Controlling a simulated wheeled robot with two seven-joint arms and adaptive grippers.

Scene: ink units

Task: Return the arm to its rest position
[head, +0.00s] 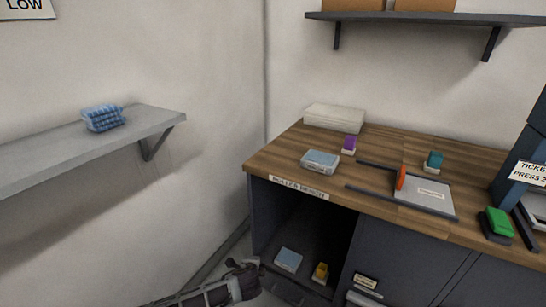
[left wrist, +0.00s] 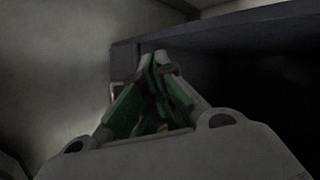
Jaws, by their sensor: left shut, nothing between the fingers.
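My left gripper (head: 246,276) is low in the head view, at the left front edge of the bench's open compartment. In the left wrist view its fingers (left wrist: 158,62) are together, with nothing between them. The dark edge of the compartment (left wrist: 220,32) is close beyond the fingertips in that view. Whether the fingers touch it I cannot tell. My right gripper is in neither view.
The wooden bench (head: 284,157) carries a light blue box (head: 320,160), a purple-topped block (head: 349,144) and a tray (head: 432,210). In the open compartment lie a blue box (head: 288,260) and a yellow block (head: 320,272). A grey wall shelf (head: 60,150) stands left.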

